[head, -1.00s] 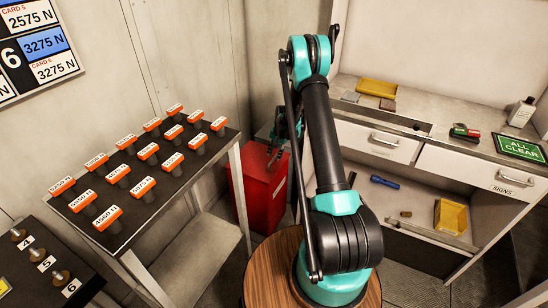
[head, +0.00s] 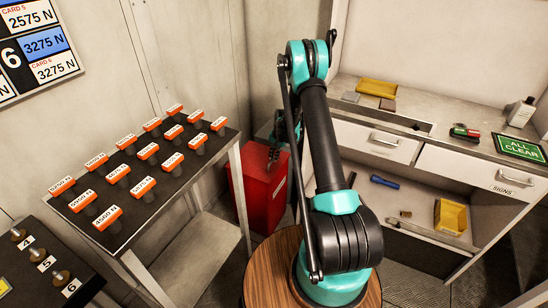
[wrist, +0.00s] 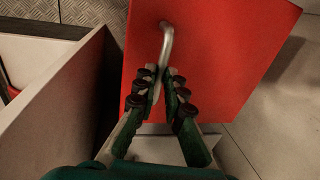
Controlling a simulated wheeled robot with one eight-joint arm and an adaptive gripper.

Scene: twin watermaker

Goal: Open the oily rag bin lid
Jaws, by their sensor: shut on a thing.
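The oily rag bin (head: 266,205) is a red box on the floor between the test bench and the counter. In the wrist view its red lid (wrist: 225,50) fills the upper middle. A bent metal handle (wrist: 167,40) is fixed on the lid. My gripper (wrist: 165,77) is shut on the lower end of this handle, with the fingers on either side of it. In the head view my gripper (head: 273,155) is at the top of the bin, small and partly hidden behind my arm. I cannot tell how far the lid is tilted.
A dark-topped table (head: 150,180) with orange-labelled pieces stands close to the bin's left. A counter with white drawers (head: 375,141) is at right. A blue torch (head: 384,182) and yellow tray (head: 450,217) lie on its lower shelf. Walls are close behind the bin.

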